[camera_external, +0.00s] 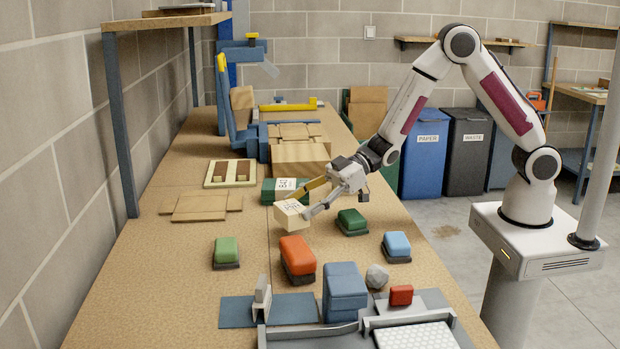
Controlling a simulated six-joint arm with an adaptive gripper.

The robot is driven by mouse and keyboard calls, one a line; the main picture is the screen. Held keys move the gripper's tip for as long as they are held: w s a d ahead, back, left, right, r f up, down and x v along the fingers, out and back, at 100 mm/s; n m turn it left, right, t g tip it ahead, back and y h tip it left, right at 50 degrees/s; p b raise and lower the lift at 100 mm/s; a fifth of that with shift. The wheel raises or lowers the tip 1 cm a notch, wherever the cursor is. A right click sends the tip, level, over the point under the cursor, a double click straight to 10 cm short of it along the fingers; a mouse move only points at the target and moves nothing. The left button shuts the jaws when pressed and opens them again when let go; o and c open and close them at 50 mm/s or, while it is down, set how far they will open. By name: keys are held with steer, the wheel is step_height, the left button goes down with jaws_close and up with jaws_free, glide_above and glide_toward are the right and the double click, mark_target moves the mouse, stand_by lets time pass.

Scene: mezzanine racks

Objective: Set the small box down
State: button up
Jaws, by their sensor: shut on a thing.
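The small box (291,215) is a cream carton with dark print on its top. My gripper (309,201) is shut on it, with a finger on either side. The box is over the middle of the long wooden workbench (180,285) and looks slightly tilted. I cannot tell whether its underside touches the bench or is just above it.
A green labelled box (271,191) stands just behind the held box. An orange block (297,258), a dark green block (352,221), a light green block (226,251) and a blue block (396,246) stand around it on dark bases. Bare bench lies to its left.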

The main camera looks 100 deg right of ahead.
steer(key=shift+f, duration=0.1)
steer(key=shift+f, duration=1.75)
steer(key=shift+f, duration=0.1)
steer(key=o, duration=1.1)
steer(key=shift+v, duration=6)
